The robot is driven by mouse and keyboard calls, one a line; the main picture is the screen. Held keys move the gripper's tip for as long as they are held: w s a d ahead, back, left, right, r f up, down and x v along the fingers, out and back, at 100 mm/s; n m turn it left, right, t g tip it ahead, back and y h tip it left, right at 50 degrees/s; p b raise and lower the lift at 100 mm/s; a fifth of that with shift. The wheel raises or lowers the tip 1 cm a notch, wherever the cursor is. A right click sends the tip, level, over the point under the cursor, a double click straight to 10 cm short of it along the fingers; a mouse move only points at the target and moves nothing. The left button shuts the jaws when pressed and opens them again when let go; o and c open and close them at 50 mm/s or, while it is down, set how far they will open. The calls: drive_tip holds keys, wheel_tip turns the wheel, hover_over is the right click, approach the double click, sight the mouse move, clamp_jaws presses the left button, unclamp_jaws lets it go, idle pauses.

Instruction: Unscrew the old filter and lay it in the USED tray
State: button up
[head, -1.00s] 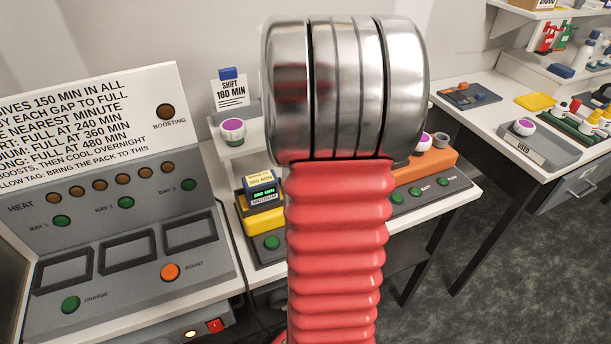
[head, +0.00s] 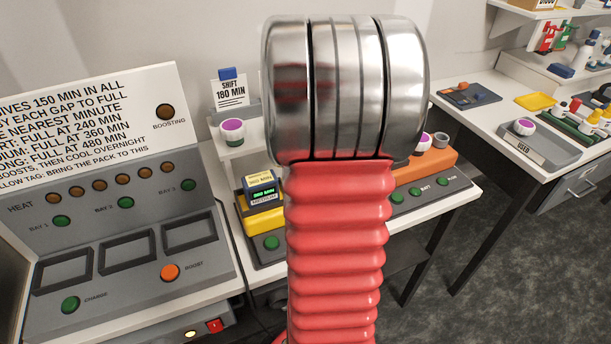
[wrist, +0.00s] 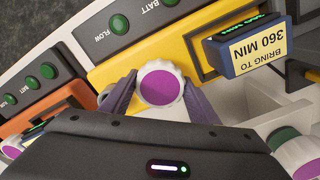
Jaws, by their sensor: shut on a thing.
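My gripper (wrist: 159,98) is shut on a white ribbed filter with a purple top (wrist: 162,84) in the wrist view. Its fingers lie on either side of the filter. The filter is at the edge of a yellow unit (wrist: 150,52); I cannot tell whether it is still seated. In the head view my arm hides the gripper and this filter. The grey USED tray (head: 556,158) is on the right-hand bench, with another purple-topped white filter (head: 524,127) in it.
A purple-topped filter (head: 232,131) stands on the back shelf by the SHIFT card (head: 231,92). An orange unit (head: 430,164) with a purple-topped filter (head: 427,141) is right of my arm. A charging panel (head: 120,240) stands left. A floor gap separates the benches.

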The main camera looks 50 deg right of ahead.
drive_tip(key=n, duration=0.3)
drive_tip(key=shift+w+n, duration=0.2)
drive_tip(key=shift+n, duration=0.2)
drive_tip(key=shift+a+n, duration=0.1)
drive_tip(key=shift+n, duration=1.8)
drive_tip(key=o, duration=1.2)
drive_tip(key=shift+s, duration=0.1)
